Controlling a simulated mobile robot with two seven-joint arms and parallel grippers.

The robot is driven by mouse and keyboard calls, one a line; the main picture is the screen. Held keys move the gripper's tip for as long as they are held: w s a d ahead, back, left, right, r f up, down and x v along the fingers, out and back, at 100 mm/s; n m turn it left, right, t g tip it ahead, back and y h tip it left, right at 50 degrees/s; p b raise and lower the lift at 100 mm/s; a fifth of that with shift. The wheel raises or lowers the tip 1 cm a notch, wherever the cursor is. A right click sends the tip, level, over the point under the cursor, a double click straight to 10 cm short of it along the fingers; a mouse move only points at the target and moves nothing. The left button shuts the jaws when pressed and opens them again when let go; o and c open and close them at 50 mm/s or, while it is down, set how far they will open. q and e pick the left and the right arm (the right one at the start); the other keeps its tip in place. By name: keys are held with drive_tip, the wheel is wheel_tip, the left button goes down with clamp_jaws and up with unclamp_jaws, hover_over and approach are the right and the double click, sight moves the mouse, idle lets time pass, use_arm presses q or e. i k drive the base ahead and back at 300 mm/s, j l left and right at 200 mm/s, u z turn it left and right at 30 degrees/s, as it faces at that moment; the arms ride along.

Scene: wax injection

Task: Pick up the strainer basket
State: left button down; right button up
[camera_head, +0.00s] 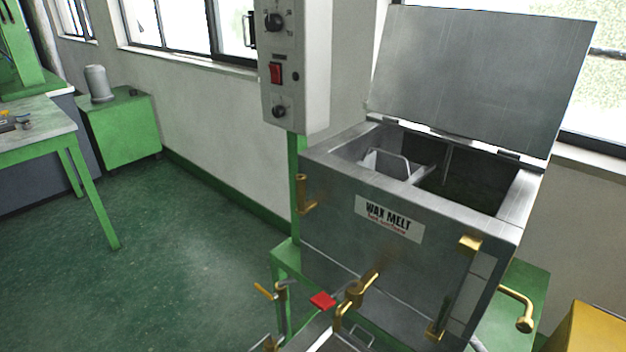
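The wax melt tank (335,235) is a grey metal box with its lid (480,75) raised. In its left part sits a light metal basket with a wire handle (392,153), which looks like the strainer basket. Its upper part shows inside the tank; its lower part is hidden by the tank wall. Neither of my grippers is in view.
A control box (298,70) hangs left of the tank. Brass valves and pipes (360,290) stick out at the tank's front, with a red handle (322,300). A metal tray (325,344) shows at the bottom edge. Green floor (180,270) is clear at left.

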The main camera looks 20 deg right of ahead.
sight(397, 167)
drive_tip(key=k+l+u, duration=0.15)
drive_tip(key=u, duration=0.25)
drive_tip(key=k+l+u, duration=0.35)
drive_tip(key=k+l, duration=0.2)
drive_tip(key=i+l, duration=0.25)
